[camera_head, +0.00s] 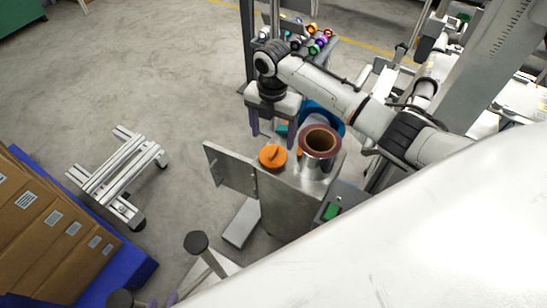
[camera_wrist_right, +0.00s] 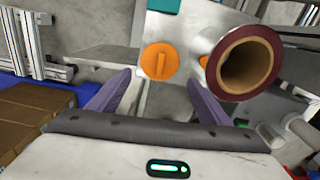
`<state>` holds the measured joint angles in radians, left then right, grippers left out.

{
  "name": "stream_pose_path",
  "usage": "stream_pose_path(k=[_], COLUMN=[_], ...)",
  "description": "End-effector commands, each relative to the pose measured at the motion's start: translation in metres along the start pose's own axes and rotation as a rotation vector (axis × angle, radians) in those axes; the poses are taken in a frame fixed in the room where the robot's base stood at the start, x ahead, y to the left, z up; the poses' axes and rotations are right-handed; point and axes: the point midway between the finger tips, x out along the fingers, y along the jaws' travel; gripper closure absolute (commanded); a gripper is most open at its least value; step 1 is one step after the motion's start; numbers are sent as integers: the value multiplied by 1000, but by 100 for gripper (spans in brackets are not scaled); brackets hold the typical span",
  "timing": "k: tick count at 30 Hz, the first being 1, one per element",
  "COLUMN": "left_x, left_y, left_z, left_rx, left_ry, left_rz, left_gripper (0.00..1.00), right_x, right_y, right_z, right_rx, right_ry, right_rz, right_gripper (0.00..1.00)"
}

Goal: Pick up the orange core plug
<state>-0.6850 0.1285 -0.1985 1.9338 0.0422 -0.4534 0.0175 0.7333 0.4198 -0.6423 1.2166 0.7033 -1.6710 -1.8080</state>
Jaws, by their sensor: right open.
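The orange core plug (camera_head: 273,157) is a round disc with a raised grip bar. It lies on top of the metal cabinet (camera_head: 285,205), near its left end. In the right wrist view the plug (camera_wrist_right: 153,62) shows just beyond the fingertips, roughly between them. My right gripper (camera_head: 273,132) is open and empty above the plug, purple fingers pointing down; its fingers also show in the right wrist view (camera_wrist_right: 160,82).
A brown-cored reel roll (camera_head: 320,141) stands on the cabinet right of the plug, with more orange partly hidden beside it. A blue round object (camera_head: 322,112) is behind. The cabinet door (camera_head: 231,168) stands open leftward. An aluminium frame (camera_head: 118,175) and cartons (camera_head: 45,225) are left.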

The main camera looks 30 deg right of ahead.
Motion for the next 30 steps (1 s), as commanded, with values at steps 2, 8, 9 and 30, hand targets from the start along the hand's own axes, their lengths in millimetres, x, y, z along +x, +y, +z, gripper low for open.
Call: stream_pose_path(k=[2,8,9,30], left_x=[1,2,2,7], left_y=[0,0,0,0], left_z=[0,0,1,6], left_rx=[3,7,7,11], left_ry=[2,2,1,-5], left_rz=[2,3,3,3], left_gripper=[69,69,69,69], right_x=[16,37,39,90], right_y=[-1,0,0,0], right_z=[-1,-1,-1,5], right_rx=[1,1,1,2], right_ry=[1,1,1,-1], right_rz=[-4,1,1,2], right_gripper=[28,28,28,33])
